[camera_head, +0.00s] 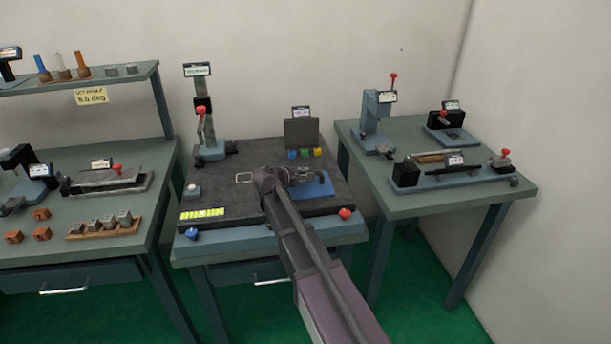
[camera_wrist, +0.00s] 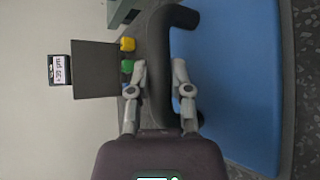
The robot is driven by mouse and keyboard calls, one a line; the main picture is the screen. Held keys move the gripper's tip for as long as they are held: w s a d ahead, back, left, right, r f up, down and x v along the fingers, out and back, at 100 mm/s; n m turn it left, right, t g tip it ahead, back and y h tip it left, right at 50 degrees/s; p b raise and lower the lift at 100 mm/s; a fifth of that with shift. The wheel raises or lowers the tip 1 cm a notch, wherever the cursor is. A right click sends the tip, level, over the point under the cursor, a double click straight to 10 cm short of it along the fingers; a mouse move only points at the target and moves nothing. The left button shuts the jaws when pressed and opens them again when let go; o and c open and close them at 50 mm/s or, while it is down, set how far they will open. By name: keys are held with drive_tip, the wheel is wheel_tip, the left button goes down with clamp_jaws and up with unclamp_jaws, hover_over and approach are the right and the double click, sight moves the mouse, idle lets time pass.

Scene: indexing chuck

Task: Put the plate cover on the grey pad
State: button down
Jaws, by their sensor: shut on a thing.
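The plate cover (camera_wrist: 240,90) is a flat blue plate with a dark arched handle (camera_wrist: 157,70). In the wrist view it fills the right half. In the head view its blue plate (camera_head: 318,187) shows at the right of the middle table's dark top, partly behind my arm. My gripper (camera_wrist: 160,75) has one finger on each side of the handle and is shut on it; my arm partly hides it in the head view (camera_head: 290,177). I cannot tell whether the cover touches the surface. I cannot clearly tell which grey area is the pad; a small white-outlined square (camera_head: 244,178) is left of my gripper.
The dark speckled slab (camera_head: 225,190) is mostly clear left of my gripper. A dark upright panel (camera_head: 301,132) stands behind, with coloured blocks (camera_head: 305,154) at its foot. A post with a red knob (camera_head: 202,125) stands back left. Red (camera_head: 345,213) and blue (camera_head: 192,235) knobs are at the front.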

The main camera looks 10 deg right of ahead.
drive_tip(key=c, duration=0.5)
unclamp_jaws()
drive_tip(key=shift+f, duration=0.1)
drive_tip(key=shift+c, duration=0.2)
drive_tip(key=shift+r, duration=0.25)
drive_tip(key=p+v, duration=0.5)
drive_tip(key=v, duration=0.7)
drive_tip(key=shift+s+f, duration=0.1)
